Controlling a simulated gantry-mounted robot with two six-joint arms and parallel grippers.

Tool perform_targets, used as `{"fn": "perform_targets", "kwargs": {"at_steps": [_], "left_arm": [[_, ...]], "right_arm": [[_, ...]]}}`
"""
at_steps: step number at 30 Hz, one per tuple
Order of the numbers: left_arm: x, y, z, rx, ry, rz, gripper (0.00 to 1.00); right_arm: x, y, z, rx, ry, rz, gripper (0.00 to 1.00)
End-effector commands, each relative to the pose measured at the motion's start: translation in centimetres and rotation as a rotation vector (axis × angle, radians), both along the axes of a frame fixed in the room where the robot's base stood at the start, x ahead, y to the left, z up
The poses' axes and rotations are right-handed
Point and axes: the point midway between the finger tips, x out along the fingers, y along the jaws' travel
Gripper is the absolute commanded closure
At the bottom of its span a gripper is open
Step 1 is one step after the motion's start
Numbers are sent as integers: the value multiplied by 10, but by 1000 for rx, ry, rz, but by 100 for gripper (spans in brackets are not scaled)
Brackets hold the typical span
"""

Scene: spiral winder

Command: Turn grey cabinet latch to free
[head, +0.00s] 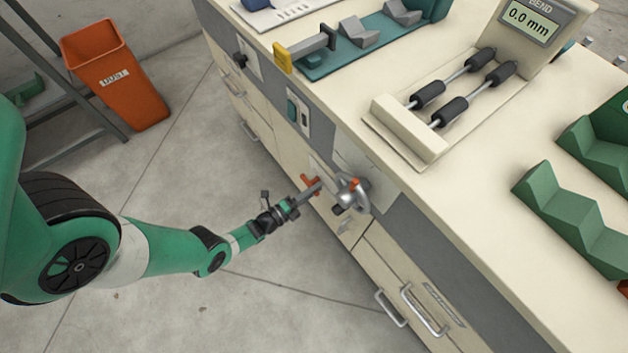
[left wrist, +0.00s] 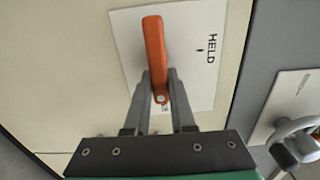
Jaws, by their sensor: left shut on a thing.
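The latch is an orange lever (left wrist: 154,42) on a white plate (left wrist: 188,82) set in the cream cabinet front. The plate carries the word HELD and a short black mark beside it, to the right of the lever in the left wrist view. The lever also shows small in the head view (head: 307,180). My left gripper (left wrist: 160,84) is shut on the lever near its screw end, one grey finger on each side. In the head view the gripper (head: 310,188) reaches the cabinet front from the left. Lettering near the fingers is partly hidden. My right gripper is not in view.
A metal crank fitting (head: 350,195) sits just right of the latch, close to my left gripper. Drawer handles (head: 420,310) stick out below. The bench top (head: 340,140) overhangs above, with a BEND readout (head: 530,20). An orange dust bin (head: 115,75) stands back left. The floor between is clear.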

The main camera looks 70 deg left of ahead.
Motion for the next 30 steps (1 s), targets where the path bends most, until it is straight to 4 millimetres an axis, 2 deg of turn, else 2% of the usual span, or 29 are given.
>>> {"fn": "perform_targets", "kwargs": {"at_steps": [1,6,17,20,25,30], "left_arm": [[0,0,-1,1,3,0,76],[0,0,-1,0,2,0,48],[-6,-1,0,-1,2,1,48],[-19,-4,1,-1,3,4,48],[-59,-14,1,-2,3,10,48],[-87,-23,0,-3,3,10,48]], "right_arm": [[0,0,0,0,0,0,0],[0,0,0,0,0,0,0],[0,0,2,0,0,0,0],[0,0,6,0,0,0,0],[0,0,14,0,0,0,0],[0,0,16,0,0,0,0]]}}
